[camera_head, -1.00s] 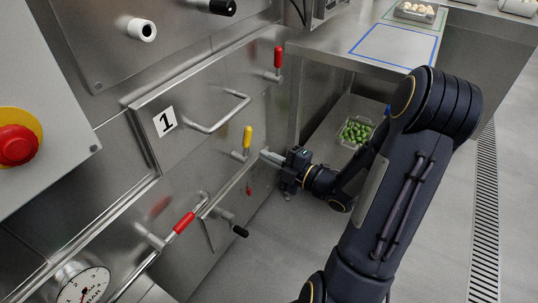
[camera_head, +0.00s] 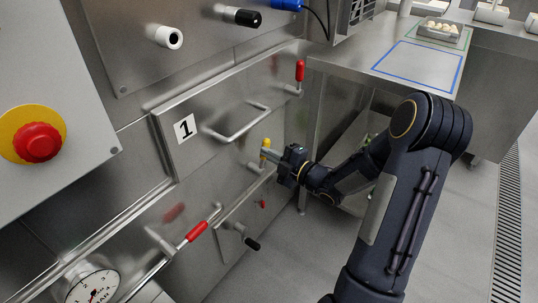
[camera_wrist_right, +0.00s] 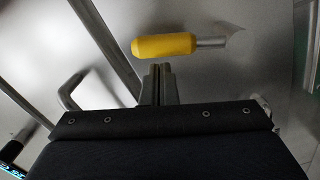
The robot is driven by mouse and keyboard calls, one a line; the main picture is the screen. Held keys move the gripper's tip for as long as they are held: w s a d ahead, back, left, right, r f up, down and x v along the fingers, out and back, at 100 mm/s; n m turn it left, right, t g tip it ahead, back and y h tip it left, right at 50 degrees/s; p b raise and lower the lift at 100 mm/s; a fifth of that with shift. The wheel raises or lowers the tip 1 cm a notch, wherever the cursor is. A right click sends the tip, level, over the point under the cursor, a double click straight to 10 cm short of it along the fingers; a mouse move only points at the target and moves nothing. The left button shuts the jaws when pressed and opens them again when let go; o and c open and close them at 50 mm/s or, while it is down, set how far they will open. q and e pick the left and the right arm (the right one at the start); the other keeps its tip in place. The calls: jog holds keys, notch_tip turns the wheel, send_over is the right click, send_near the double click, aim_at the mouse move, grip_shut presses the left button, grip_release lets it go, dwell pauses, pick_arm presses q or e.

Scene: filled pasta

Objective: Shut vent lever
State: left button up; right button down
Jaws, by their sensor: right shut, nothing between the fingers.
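The lever with the yellow handle (camera_head: 265,143) is mounted on the steel front panel, below and right of the plate marked 1. No label names it as the vent lever. In the right wrist view the yellow handle (camera_wrist_right: 163,46) lies across the picture, with its metal stem to the right. My right gripper (camera_head: 265,156) is shut and empty, its fingers reaching in from the right at the handle. The fingertips (camera_wrist_right: 158,72) show just below the handle in the right wrist view; I cannot tell whether they touch it. My left gripper is not in view.
A red-handled lever (camera_head: 300,71) stands upper right, another red handle (camera_head: 197,231) lower left. A bar handle (camera_head: 240,125), black knob (camera_head: 252,243), gauge (camera_head: 93,289) and red emergency button (camera_head: 38,142) are nearby. A steel counter (camera_head: 385,50) stands right. Floor at right is clear.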

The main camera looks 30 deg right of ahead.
jog(key=shift+w+d+m, duration=0.15)
jog(key=shift+d+m, duration=0.25)
jog(key=shift+m, duration=0.1)
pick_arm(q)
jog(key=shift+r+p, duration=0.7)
pick_arm(e)
jog(key=w+d+f+m, duration=0.2)
jog(key=d+f+m, duration=0.4)
jog(key=m, duration=0.5)
jog(key=shift+w+d+f+m+g+y, duration=0.15)
jog(key=shift+w+d+m+g+y, duration=0.15)
jog(key=shift+w, duration=0.05)
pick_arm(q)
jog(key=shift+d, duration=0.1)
pick_arm(e)
jog(key=shift+f, duration=0.1)
